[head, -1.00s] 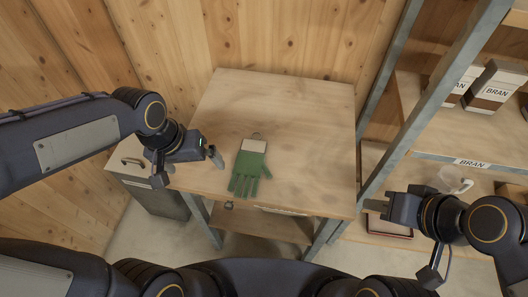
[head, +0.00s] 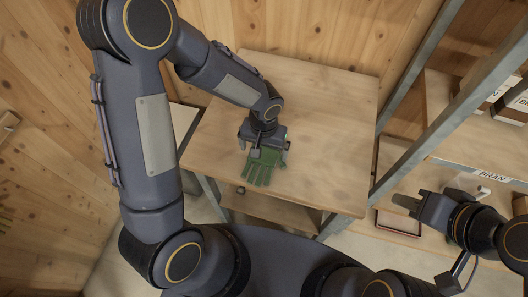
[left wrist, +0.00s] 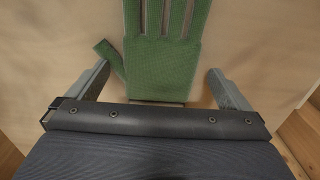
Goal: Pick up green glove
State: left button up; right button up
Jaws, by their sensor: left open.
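The green glove (head: 258,170) lies flat on the wooden table, its fingers toward the front edge. My left gripper (head: 264,148) is over the glove and hides its cuff in the head view. In the left wrist view the glove (left wrist: 162,65) lies between the two spread fingers of my left gripper (left wrist: 160,88), which is open. I cannot tell the height of the fingers above the table. My right gripper (head: 404,203) is at the right, away from the table, with its fingers seen edge-on.
The wooden table (head: 325,125) is otherwise bare. A metal-framed shelf (head: 450,145) at the right holds cartons (head: 512,100) and a clear jug (head: 470,185). A tray (head: 398,222) sits lower down. A wooden wall (head: 310,30) stands behind the table.

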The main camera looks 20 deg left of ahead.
pick_arm(q)
jog(key=shift+f, duration=0.55)
jog(key=c, duration=1)
